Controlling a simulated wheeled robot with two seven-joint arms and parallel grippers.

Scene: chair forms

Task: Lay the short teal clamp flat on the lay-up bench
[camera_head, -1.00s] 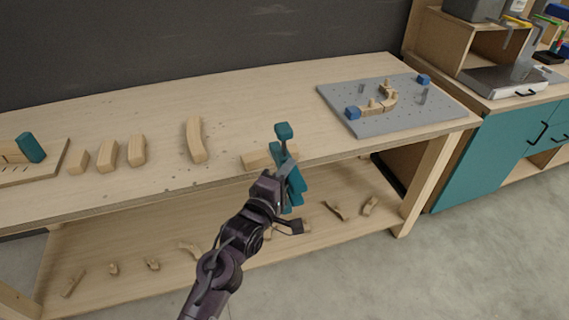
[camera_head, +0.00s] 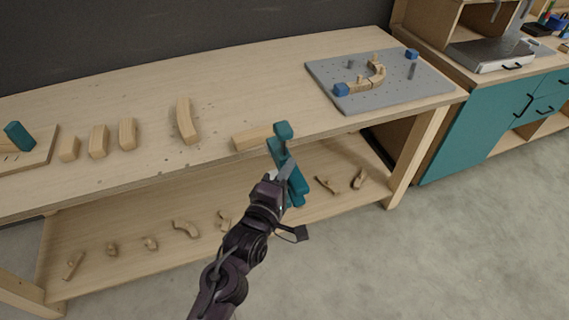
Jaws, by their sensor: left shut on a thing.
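A teal clamp (camera_head: 293,176) is held by my left gripper (camera_head: 281,188) in front of the bench's front edge. The clamp is tilted, its upper teal block (camera_head: 282,130) overlapping the bench edge in the picture and its lower end hanging over the lower shelf. The gripper is shut on it, and the fingers partly cover it. The lay-up bench (camera_head: 220,95) is a pale wooden table with a wide bare top. My right gripper is out of the frame.
A wooden block (camera_head: 252,138) lies at the front edge behind the clamp. A grey pegboard (camera_head: 420,84) with blue blocks is at right. A teal block (camera_head: 19,136) sits on a board far left. The middle top is clear.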

